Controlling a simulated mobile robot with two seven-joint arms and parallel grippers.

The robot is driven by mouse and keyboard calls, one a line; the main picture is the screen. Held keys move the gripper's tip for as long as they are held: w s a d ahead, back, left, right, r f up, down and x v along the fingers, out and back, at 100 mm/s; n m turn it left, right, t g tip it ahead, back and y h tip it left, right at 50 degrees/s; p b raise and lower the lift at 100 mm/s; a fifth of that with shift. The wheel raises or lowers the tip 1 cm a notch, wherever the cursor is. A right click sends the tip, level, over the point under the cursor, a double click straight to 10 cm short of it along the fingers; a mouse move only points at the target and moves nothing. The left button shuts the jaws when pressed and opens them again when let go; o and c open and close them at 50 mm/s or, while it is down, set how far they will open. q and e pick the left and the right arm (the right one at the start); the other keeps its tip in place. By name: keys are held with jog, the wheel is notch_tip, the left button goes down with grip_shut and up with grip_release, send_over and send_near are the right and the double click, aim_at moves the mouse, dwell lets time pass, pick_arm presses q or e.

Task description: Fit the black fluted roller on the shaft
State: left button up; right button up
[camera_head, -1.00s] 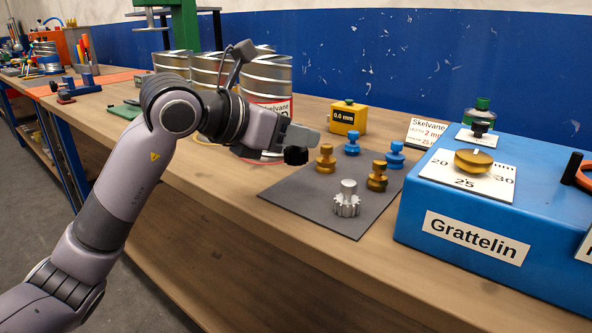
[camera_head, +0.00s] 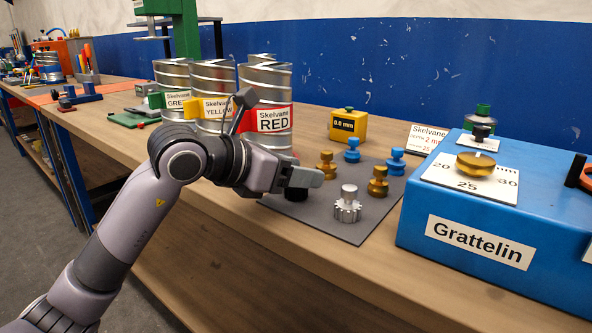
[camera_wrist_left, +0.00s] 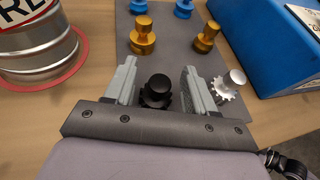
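The black fluted roller (camera_wrist_left: 157,91) stands on the dark grey mat (camera_head: 335,228), between the fingers of my left gripper (camera_wrist_left: 160,88). In the wrist view there is a gap between each finger and the roller, so the gripper is open around it. In the head view the gripper (camera_head: 307,182) is low over the mat's left part and hides most of the roller (camera_head: 296,194). A silver fluted roller (camera_head: 347,204) stands just to the right. I cannot pick out a bare shaft. My right gripper is not in view.
Two brass rollers (camera_head: 377,182) (camera_head: 326,165) and two blue ones (camera_head: 396,162) (camera_head: 352,150) stand on the mat. The blue Grattelin machine (camera_head: 420,200) is at right, with a brass dial. Spiral duct cans (camera_head: 265,85) stand behind the arm.

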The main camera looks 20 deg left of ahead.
pick_arm(q)
jog(key=shift+r, duration=0.25)
jog(key=v, duration=1.2)
dwell(0.3)
